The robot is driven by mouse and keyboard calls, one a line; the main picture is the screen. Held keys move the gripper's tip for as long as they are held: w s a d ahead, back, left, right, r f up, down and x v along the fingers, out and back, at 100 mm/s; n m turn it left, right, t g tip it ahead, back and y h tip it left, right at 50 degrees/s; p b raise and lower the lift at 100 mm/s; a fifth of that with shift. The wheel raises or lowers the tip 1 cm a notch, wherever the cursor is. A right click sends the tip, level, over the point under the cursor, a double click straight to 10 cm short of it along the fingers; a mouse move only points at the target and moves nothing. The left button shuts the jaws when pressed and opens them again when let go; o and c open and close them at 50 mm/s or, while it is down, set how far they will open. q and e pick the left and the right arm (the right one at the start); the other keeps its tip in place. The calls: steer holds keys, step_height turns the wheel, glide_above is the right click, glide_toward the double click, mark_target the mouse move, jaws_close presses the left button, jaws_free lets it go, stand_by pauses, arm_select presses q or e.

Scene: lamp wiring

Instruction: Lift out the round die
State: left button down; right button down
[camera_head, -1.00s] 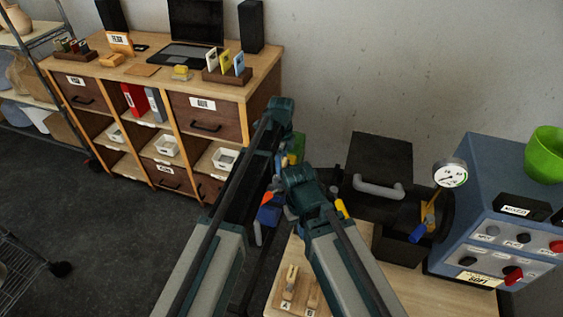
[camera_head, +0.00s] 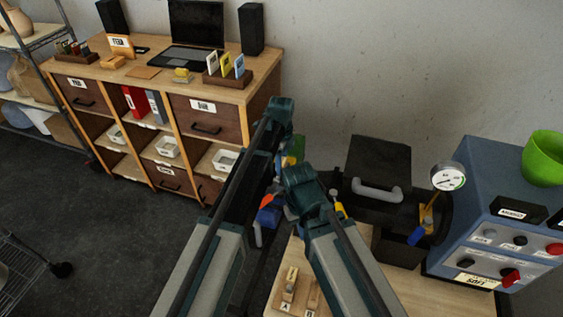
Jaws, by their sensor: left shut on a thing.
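I cannot make out a round die in this view. My two arms reach forward side by side and hide most of what lies past their dark green elbows. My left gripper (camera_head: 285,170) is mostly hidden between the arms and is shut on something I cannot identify. My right gripper (camera_head: 288,212) is lower, behind the elbow of my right arm, and its jaws do not show clearly. Two small wooden holders marked A (camera_head: 289,284) and B (camera_head: 313,296) stand on the workbench (camera_head: 345,285). A blue-handled lever (camera_head: 418,235) shows on the black machine.
A blue control box (camera_head: 500,205) with knobs stands at the right, with a pressure gauge (camera_head: 448,177) and a green bowl (camera_head: 543,158). A black case (camera_head: 378,165) with a grey handle is beside it. A wooden cabinet (camera_head: 205,95) stands at the back left.

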step_height(320, 180, up, 12)
steer(key=p, duration=1.1)
steer(key=shift+f, duration=0.25)
stand_by(0.6)
